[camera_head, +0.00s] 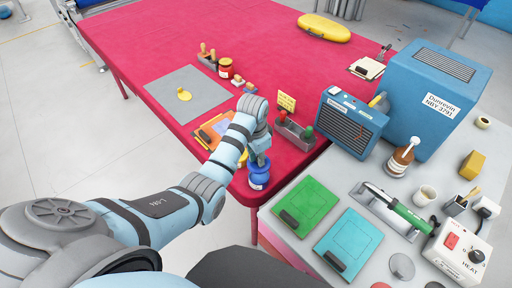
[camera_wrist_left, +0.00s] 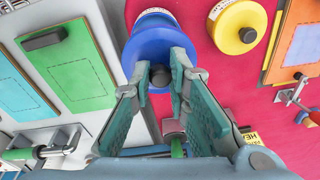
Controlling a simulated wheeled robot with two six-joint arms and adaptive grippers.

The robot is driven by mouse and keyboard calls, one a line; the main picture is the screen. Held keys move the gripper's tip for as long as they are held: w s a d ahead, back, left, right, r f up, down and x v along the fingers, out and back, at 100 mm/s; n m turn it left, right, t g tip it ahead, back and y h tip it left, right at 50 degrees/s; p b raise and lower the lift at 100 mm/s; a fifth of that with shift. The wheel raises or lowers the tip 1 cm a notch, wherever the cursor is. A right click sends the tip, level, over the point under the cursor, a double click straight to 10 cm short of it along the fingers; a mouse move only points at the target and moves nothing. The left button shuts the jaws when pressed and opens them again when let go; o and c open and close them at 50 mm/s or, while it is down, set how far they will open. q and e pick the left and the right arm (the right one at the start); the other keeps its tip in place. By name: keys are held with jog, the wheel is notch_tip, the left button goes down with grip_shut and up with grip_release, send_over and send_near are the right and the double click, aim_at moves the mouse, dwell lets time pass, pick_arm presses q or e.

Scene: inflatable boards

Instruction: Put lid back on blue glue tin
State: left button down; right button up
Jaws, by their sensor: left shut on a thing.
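The blue glue tin (camera_head: 258,182), with a white label, stands near the front corner of the red table. My left gripper (camera_head: 259,158) points down from above it. In the left wrist view, the blue lid (camera_wrist_left: 160,44) with a dark knob (camera_wrist_left: 160,76) shows at the fingertips. My left gripper (camera_wrist_left: 161,88) is shut on the lid's knob, one finger on each side. The lid is over the tin, touching it or very close. I cannot tell whether it is fully seated, as the fingers and lid hide the rim. My right gripper is not in view.
A yellow-lidded tin (camera_wrist_left: 237,27) stands close beside the blue one. An orange clipboard (camera_head: 207,136) and a grey tool holder (camera_head: 294,131) are nearby. The grey bench at right holds a green board (camera_head: 306,205), a teal board (camera_head: 350,243) and a blue heater box (camera_head: 350,123).

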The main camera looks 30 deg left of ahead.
pick_arm(q)
notch_tip(320, 180, down, 6)
jog(key=shift+d+r+b, duration=0.15)
jog(key=shift+r+b, duration=0.1)
jog(key=shift+b, duration=0.45)
jog(key=shift+f, duration=0.5)
jog(key=shift+r, duration=0.15)
jog(key=shift+p, duration=0.5)
jog(key=shift+f, duration=0.25)
dwell(0.9)
